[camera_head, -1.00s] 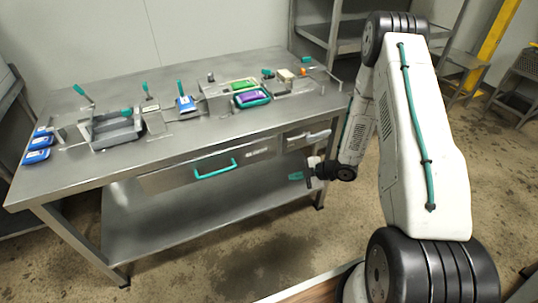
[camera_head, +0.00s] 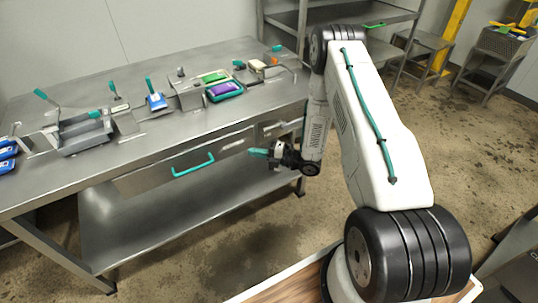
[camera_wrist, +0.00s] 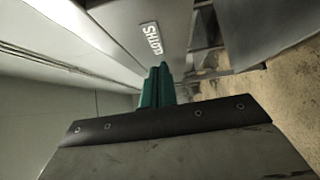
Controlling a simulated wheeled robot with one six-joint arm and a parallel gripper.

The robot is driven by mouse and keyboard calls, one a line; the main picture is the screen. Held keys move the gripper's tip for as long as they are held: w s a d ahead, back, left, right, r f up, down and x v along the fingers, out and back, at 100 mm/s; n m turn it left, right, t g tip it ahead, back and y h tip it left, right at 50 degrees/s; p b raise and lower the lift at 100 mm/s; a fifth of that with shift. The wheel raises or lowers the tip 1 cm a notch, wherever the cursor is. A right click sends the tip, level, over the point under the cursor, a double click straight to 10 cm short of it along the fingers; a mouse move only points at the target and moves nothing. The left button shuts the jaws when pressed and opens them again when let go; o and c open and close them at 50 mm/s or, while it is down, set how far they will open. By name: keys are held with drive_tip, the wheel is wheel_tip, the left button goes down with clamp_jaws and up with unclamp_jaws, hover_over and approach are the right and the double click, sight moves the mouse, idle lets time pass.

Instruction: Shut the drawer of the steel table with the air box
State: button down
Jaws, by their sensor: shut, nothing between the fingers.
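The steel table (camera_head: 150,142) stands at left in the head view. Its wide drawer (camera_head: 140,181) has a teal bar handle (camera_head: 193,164) and sits under the tabletop; how far its front stands out is hard to tell. My gripper (camera_head: 258,152) is shut and empty, its teal fingertips pointing left near the drawer's right end, with no clear contact. In the wrist view the shut fingertips (camera_wrist: 157,86) point ahead, beside a grey front with a white label (camera_wrist: 149,38). I cannot pick out for certain which fixture on the table is the air box.
Fixtures and trays crowd the tabletop, including a purple-and-teal tray (camera_head: 224,91) and a blue block (camera_head: 155,101). A smaller drawer front (camera_head: 282,128) is right of the wide one. A lower shelf (camera_head: 150,215) lies beneath. Open floor (camera_head: 480,150) extends to the right.

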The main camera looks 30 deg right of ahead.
sight(243, 141)
drive_tip(key=w, duration=0.2)
drive_tip(key=w+a, duration=0.1)
drive_tip(key=w, duration=0.1)
drive_tip(key=shift+w+a, duration=0.1)
drive_tip(key=shift+w, duration=0.3)
drive_tip(key=shift+w, duration=1.15)
drive_tip(key=shift+r, duration=0.15)
drive_tip(key=shift+w, duration=0.1)
